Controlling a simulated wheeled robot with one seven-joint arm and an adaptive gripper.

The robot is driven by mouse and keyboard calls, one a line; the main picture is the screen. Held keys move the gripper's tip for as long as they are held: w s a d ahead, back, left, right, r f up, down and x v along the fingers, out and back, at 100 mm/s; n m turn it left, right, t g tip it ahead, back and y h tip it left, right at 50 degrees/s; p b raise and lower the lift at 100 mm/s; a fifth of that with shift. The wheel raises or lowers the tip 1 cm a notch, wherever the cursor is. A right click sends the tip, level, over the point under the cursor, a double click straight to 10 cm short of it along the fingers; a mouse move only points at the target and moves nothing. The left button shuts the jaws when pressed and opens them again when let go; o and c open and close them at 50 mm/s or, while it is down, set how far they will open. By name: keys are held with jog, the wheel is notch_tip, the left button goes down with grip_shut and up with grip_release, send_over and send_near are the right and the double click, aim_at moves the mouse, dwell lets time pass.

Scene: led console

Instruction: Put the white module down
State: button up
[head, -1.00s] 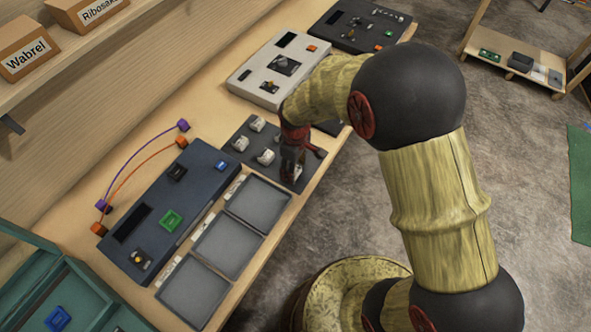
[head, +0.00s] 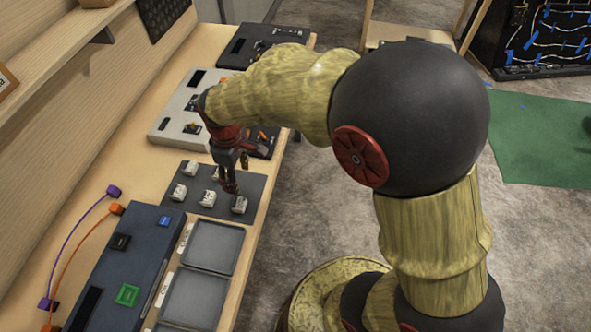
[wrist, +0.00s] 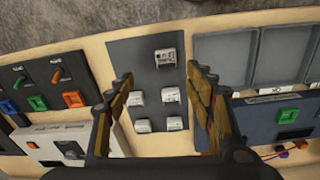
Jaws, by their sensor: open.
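White modules sit on a dark grey plate (head: 255,187) on the bench. One white module (head: 239,204) stands apart from the others near the plate's right edge; it shows in the wrist view (wrist: 165,57) between and beyond my fingertips. Several other white modules, such as one at the left (head: 178,192), sit in rows on the same plate. My gripper (head: 232,181) is open and empty above the plate, apart from the modules. In the wrist view its fingers (wrist: 160,78) stand wide on either side of the modules. In the head view my gripper partly covers the plate's back part.
Grey trays (head: 212,246) and a blue console (head: 125,255) lie in front of the plate. A light grey console (head: 173,118) and a black one (head: 237,52) stand behind. Purple and orange cables (head: 75,240) lie at the left. A shelf overhangs the upper left.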

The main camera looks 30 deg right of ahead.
jog(key=s+d+r+m+t, duration=0.1)
jog(key=s+d+r+m, duration=0.1)
jog(key=s+d+r, duration=0.3)
jog(key=s+d+r+m+t, duration=0.2)
jog(key=r, duration=0.6)
jog(key=s+d+r+m+t, duration=0.1)
jog(key=s+d+r+m, duration=0.1)
jog(key=s, duration=0.3)
jog(key=s+d+r+m+t, duration=0.1)
jog(key=s+d+r+m, duration=0.1)
jog(key=s, duration=0.4)
jog(key=shift+d+r+m, duration=0.4)
jog(key=shift+r+m, duration=0.2)
jog(key=shift+r, duration=0.1)
jog(key=shift+f, duration=0.1)
notch_tip(320, 180, down, 8)
jog(key=b, duration=0.8)
